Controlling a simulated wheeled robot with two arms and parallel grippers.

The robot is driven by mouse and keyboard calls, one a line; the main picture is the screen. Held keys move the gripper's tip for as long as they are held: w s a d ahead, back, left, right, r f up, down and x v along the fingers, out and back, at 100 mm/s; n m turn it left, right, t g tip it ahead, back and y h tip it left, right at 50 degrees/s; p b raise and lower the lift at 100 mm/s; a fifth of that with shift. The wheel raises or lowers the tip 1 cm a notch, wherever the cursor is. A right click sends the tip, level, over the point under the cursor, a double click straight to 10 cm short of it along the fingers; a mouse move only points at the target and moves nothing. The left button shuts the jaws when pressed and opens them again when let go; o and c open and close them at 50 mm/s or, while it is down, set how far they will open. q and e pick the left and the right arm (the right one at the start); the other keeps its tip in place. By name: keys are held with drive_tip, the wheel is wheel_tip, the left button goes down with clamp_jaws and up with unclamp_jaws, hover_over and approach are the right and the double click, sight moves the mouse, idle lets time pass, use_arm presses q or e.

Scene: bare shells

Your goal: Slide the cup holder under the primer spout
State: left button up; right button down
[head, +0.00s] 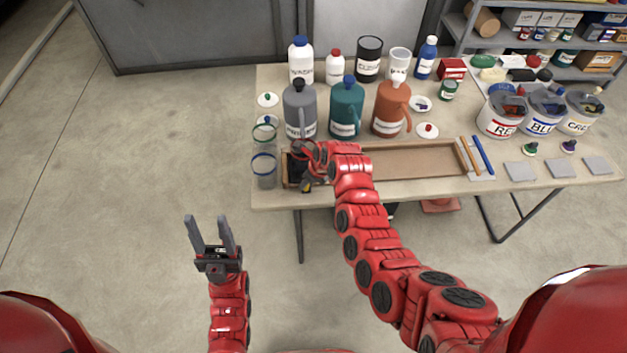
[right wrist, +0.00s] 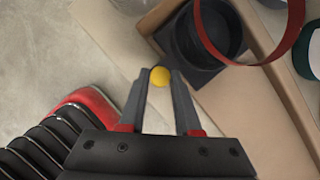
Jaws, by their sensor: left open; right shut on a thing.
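The black cup holder (right wrist: 178,45), a square block with a round ring, sits at the left end of the wooden tray; in the head view (head: 293,170) my right arm partly covers it. My right gripper (right wrist: 160,80) is shut on a yellow knob (right wrist: 160,77) beside the holder; the join between them is not clear. It also shows in the head view (head: 305,178). The grey dispenser (head: 300,110), its label partly readable, appears to be the primer; it stands just behind the holder, its spout partly hidden. My left gripper (head: 211,240) is open and empty, left of the table.
The wooden tray (head: 415,163) is empty to the right. Teal (head: 347,108) and orange (head: 391,108) dispensers stand behind it. Clear banded cups (head: 264,170) stand at its left end. A red ring (right wrist: 290,45) is close to the holder. Paint buckets (head: 498,118) stand at the right.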

drive_tip(key=shift+s+a, duration=0.1)
drive_tip(key=shift+a, duration=0.2)
drive_tip(key=c, duration=0.9)
unclamp_jaws()
drive_tip(key=shift+o, duration=1.4)
drive_tip(key=shift+a, duration=0.1)
drive_tip(key=shift+d+r, duration=0.25)
drive_tip(key=shift+r, duration=0.15)
drive_tip(key=p+v, duration=0.2)
drive_tip(key=v, duration=1.4)
drive_tip(key=shift+s+r, duration=0.15)
drive_tip(key=shift+r, duration=0.1)
